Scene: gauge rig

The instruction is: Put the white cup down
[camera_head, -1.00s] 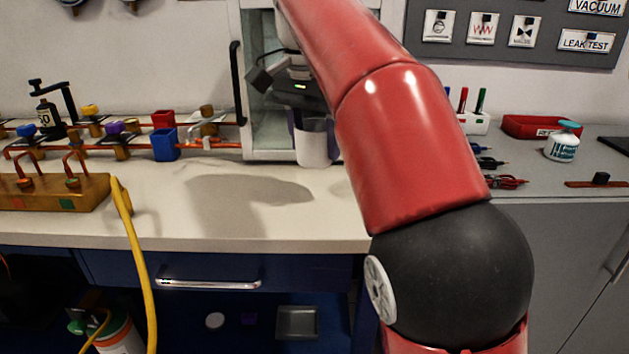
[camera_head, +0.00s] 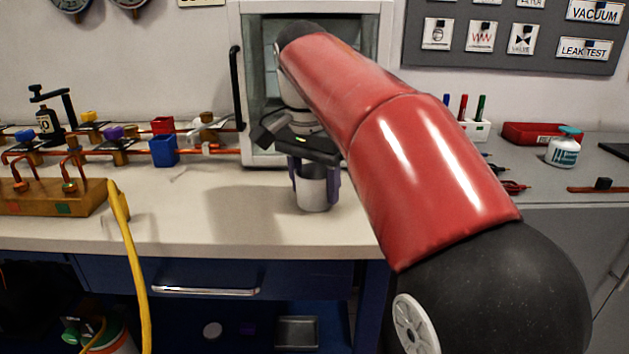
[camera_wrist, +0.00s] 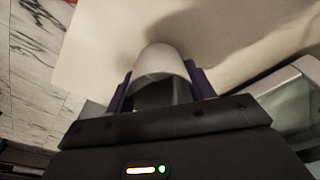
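The white cup (camera_head: 312,193) is in the head view, upright over the front part of the pale counter (camera_head: 180,215), in front of the open cabinet. My gripper (camera_head: 314,186) has its purple fingers on either side of the cup and is shut on it. In the wrist view the cup (camera_wrist: 160,62) sits between the two fingers of my gripper (camera_wrist: 161,84), with the pale counter surface beyond it. I cannot tell whether the cup's base touches the counter. My forearm covers part of the cabinet.
The open cabinet (camera_head: 245,150) stands just behind the cup. A blue bin (camera_head: 163,151) and copper pipework are to the left, with a yellow hose (camera_head: 131,255) over the front edge. A marker holder (camera_head: 476,130) and red tray (camera_head: 540,133) are at right. Counter left of the cup is clear.

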